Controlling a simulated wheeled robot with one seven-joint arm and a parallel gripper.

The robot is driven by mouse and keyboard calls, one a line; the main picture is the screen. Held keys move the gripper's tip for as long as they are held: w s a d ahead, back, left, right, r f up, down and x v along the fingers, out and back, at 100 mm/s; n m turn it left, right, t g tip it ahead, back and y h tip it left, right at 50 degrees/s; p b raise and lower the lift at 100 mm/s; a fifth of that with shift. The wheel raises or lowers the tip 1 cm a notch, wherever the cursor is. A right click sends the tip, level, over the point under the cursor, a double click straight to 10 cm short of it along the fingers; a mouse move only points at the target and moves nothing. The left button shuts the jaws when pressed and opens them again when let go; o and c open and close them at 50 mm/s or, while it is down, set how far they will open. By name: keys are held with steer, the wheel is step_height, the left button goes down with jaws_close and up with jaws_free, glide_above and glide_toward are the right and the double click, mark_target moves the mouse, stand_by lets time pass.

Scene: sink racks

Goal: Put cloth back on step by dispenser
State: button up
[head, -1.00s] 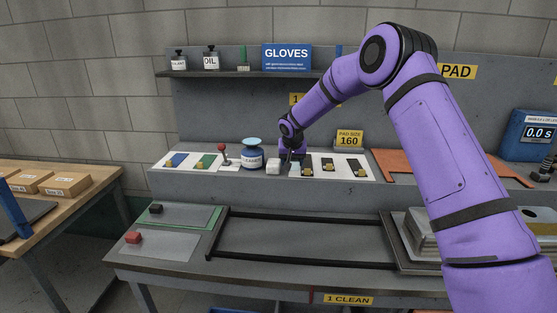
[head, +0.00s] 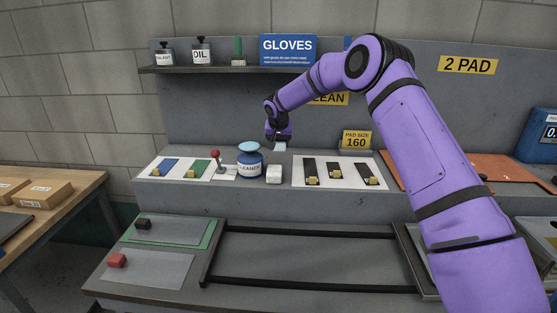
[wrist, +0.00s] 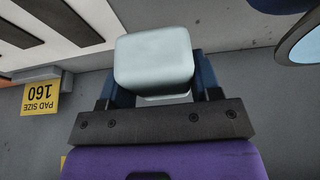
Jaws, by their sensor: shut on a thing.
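My gripper (head: 279,136) is above the back of the step (head: 210,190), behind and to the right of the dispenser (head: 250,163), a blue jar labelled CLEANER with a pale blue top. It is shut on a pale, soft-edged block that looks like the folded cloth (head: 280,146). In the wrist view the cloth (wrist: 153,62) sits between the two dark blue fingers, clear of other things. A second small white block (head: 274,174) stands on the step just right of the dispenser, below my gripper; I cannot tell what it is.
Left of the dispenser are a red-knobbed lever (head: 216,158) and a white board (head: 176,167) with blue and green strips. To the right are a board with black strips (head: 340,172) and the yellow PAD SIZE 160 sign (head: 356,140). A shelf (head: 230,69) hangs above.

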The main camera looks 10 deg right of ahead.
mark_target(279, 143)
step_height(279, 143, down, 7)
steer(key=shift+f, duration=0.15)
steer(key=shift+f, duration=0.1)
stand_by(0.3)
steer(key=o, duration=1)
steer(key=shift+o, duration=0.2)
steer(key=v, duration=1.2)
steer(key=shift+r, duration=0.25)
